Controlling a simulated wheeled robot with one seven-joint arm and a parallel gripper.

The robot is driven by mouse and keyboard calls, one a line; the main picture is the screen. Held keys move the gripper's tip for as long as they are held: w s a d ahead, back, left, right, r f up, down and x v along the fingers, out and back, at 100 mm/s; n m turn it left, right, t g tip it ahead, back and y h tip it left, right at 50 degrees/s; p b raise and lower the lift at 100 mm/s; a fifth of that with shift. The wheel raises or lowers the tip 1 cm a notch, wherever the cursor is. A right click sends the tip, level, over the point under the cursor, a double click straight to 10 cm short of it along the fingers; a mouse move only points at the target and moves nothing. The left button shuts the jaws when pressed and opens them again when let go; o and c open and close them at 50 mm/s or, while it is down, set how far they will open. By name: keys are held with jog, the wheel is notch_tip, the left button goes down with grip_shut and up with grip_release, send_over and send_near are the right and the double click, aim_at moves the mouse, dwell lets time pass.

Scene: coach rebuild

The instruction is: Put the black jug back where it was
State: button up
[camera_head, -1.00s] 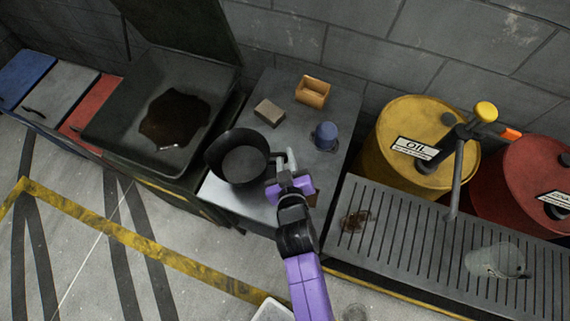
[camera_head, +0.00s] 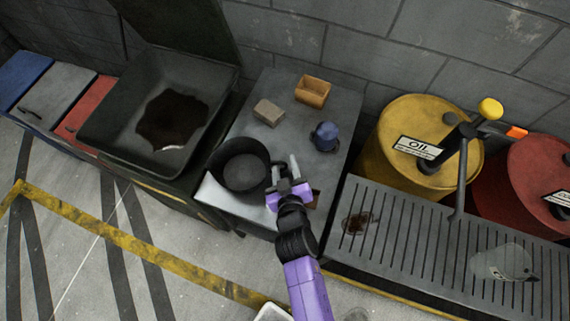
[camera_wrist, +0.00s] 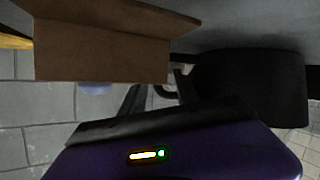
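The black jug (camera_head: 243,168) stands upright on the grey bench top (camera_head: 335,110), near its front left edge, its open mouth facing up. It also shows at the right of the wrist view (camera_wrist: 255,88), its handle turned toward my fingers. My gripper (camera_head: 284,172) is just right of the jug, on its handle side. Its two fingers are spread apart, with a gap between them in the head view. The handle is small and dark in the wrist view, and I cannot tell whether a finger touches it.
A brown box (camera_wrist: 105,45) is close to my fingers. A grey-brown block (camera_head: 269,112), an orange-brown open box (camera_head: 312,92) and a blue item (camera_head: 325,136) stand on the bench. An open dark bin (camera_head: 110,140) is left; a slatted tray (camera_head: 440,235) and yellow drum (camera_head: 405,115) are right.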

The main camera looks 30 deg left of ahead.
jog(key=v, duration=1.2)
jog(key=shift+r, duration=0.15)
jog(key=shift+d, duration=0.15)
jog(key=s+d+r+m+t+h, duration=0.1)
jog(key=s+d+r+m+h, duration=0.2)
jog(key=d, duration=0.7)
jog(key=s+d+r+m+t, duration=0.1)
jog(key=s+d+m, duration=0.25)
jog(key=d, duration=0.65)
jog(key=s+d+r+m+t+h, duration=0.2)
jog(key=s+d+r+m+h, duration=0.3)
jog(key=s+d+r, duration=0.5)
notch_tip(320, 180, up, 5)
jog(key=d+h, duration=0.1)
jog(key=d, duration=0.1)
jog(key=shift+s+d, duration=0.3)
jog(key=shift+d, duration=0.1)
jog(key=shift+f, duration=0.15)
